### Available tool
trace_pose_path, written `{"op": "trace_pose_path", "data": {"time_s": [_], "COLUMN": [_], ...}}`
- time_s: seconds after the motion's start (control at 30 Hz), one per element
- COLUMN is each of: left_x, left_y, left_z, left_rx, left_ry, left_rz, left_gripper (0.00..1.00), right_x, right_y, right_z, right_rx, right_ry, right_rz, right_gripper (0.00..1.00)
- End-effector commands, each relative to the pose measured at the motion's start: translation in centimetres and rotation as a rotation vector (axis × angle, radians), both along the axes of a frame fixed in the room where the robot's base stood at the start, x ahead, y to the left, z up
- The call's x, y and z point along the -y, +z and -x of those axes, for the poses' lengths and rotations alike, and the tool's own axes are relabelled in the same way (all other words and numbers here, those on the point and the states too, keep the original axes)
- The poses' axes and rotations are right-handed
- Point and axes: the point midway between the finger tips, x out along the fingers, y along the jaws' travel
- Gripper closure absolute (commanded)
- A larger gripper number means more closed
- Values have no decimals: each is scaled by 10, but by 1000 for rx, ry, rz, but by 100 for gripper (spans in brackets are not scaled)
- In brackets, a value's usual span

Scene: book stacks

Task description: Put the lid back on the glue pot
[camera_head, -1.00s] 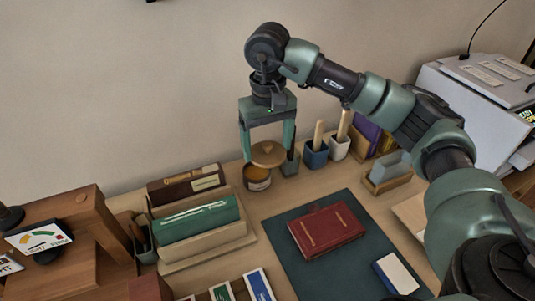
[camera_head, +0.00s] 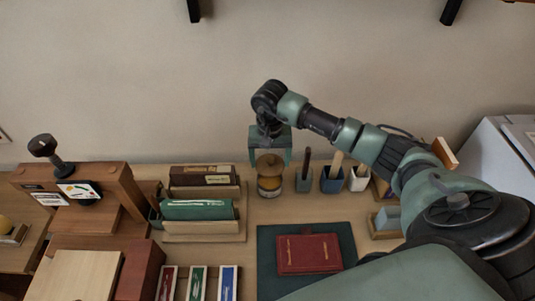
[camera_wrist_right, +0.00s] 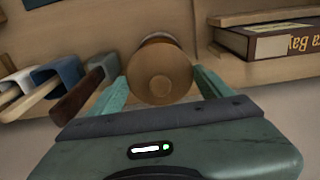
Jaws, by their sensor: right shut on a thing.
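The round wooden lid (camera_head: 269,161) is held between the fingers of my right gripper (camera_head: 270,158), which is shut on it. The glue pot (camera_head: 269,186), a small jar with amber contents, stands upright on the desk directly below the lid. In the right wrist view the lid (camera_wrist_right: 160,76) sits between the two green fingertips (camera_wrist_right: 160,84) and covers most of the pot, whose side (camera_wrist_right: 158,38) shows just beyond it. I cannot tell whether the lid touches the pot's rim. My left gripper is not in view.
Brush holders (camera_head: 331,180) stand close on the right of the pot. A wooden rack with a green book (camera_head: 198,210) is on the left. A red book (camera_head: 308,253) lies on a dark mat (camera_head: 265,277) in front. A wooden press (camera_head: 85,190) stands far left.

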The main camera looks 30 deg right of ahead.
Motion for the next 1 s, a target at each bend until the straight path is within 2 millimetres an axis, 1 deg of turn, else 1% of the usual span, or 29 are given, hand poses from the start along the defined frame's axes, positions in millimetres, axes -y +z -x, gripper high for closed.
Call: {"op": "trace_pose_path", "data": {"time_s": [0.07,0.17,0.27,0.43,0.5,0.6,0.77,1.0], "left_x": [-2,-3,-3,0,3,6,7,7], "left_y": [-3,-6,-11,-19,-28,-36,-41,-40], "left_z": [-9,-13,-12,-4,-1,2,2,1], "left_rx": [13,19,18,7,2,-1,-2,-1], "left_ry": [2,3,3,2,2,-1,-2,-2], "left_rz": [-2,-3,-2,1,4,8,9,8], "left_gripper": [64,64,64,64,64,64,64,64], "right_x": [0,0,-1,-1,0,0,0,0], "right_y": [-6,-13,-22,-39,-48,-55,-61,-60], "right_z": [0,0,1,0,0,0,0,0], "right_rx": [0,-1,-3,-1,-1,0,1,0], "right_ry": [0,-1,0,1,1,2,2,1], "right_rz": [0,-1,-2,-2,1,1,1,0], "right_gripper": [59,59,59,59,59,59,59,59]}}
